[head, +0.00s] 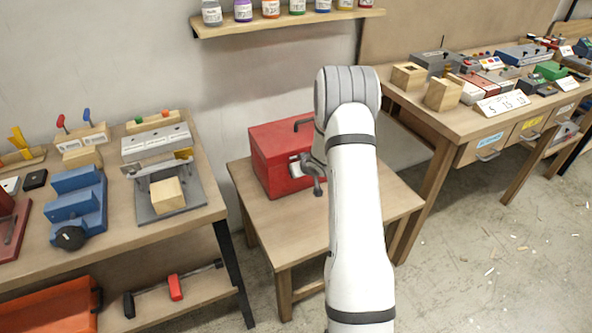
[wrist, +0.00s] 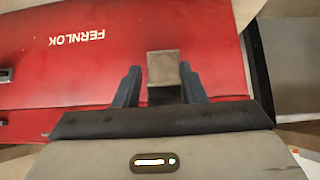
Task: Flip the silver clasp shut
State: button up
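The red box (head: 275,150) stands closed-looking on the small wooden table, with a dark handle on its lid. Its red face with upside-down FERNLOK lettering (wrist: 82,36) fills much of the wrist view. A silver clasp (wrist: 163,68) lies between my gripper's two dark fingers (wrist: 160,85), with a small gap at the left finger. It shows pale above and darker below; I cannot tell how far it is tilted. In the head view my gripper (head: 313,172) is at the box's front, beside the silver clasp (head: 295,168). My arm hides the box's right part.
Another metal fitting (wrist: 5,75) shows at the wrist view's left edge. A workbench (head: 205,205) with blocks and fixtures stands left, another bench (head: 440,118) right. A shelf of jars (head: 290,22) hangs above. The small table's front (head: 285,240) is bare.

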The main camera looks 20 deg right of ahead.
jog(key=shift+o, duration=1.2)
jog(key=v, duration=0.7)
jog(key=shift+s+r+p, duration=0.25)
jog(key=shift+s+p, duration=0.05)
jog(key=shift+p, duration=0.15)
